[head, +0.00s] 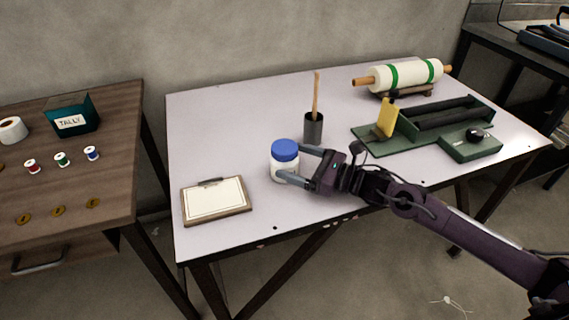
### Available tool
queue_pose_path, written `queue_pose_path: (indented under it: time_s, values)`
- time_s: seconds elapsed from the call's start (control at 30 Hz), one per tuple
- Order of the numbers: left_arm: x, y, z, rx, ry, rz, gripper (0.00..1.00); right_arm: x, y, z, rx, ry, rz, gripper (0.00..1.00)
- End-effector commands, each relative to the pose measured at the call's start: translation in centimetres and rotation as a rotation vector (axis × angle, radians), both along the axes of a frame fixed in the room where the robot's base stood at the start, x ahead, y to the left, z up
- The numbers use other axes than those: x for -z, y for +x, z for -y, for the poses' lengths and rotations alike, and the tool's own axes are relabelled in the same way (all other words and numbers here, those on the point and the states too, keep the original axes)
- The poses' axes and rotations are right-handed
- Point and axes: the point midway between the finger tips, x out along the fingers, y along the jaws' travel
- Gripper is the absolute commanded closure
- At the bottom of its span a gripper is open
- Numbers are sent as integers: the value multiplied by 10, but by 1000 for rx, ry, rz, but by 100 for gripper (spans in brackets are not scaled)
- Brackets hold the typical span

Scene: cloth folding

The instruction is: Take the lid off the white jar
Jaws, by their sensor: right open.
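The white jar (284,169) stands upright on the pale table, with its blue lid (285,149) on top. My right gripper (293,164) comes in from the right, with its fingers pointing left at the jar. It is open, with one finger at the near side of the jar and the other towards its far right side. I cannot tell whether the fingers touch the jar. The near finger hides a little of the jar's lower front. My left gripper is not in view.
A clipboard (215,199) lies left of the jar. A dark cup (313,128) with a wooden stick stands behind it. A green device (470,146) and a white roll with green bands (407,75) are at the right. The table's (220,133) back left is clear.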

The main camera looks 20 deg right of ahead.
Motion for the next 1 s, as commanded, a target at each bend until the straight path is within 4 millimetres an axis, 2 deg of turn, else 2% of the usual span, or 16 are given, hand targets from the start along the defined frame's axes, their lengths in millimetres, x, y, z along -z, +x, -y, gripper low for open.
queue_pose_path:
  time_s: [0.03, 0.2, 0.47, 0.57, 0.93, 1.0]
  values:
    - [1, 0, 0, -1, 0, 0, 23, 0, 6, -8, -1, 6, 2, 13]
    - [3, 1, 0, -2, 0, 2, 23, 1, 20, -22, 0, 3, 1, 13]
    - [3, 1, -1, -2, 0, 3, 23, 2, 22, -24, -1, 0, 0, 13]
    - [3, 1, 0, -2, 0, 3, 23, 2, 22, -24, -1, 0, 0, 24]
    - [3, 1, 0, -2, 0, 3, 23, 2, 22, -24, 0, 1, -1, 72]
    - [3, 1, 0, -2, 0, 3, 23, 0, 22, -24, 0, 2, 3, 74]
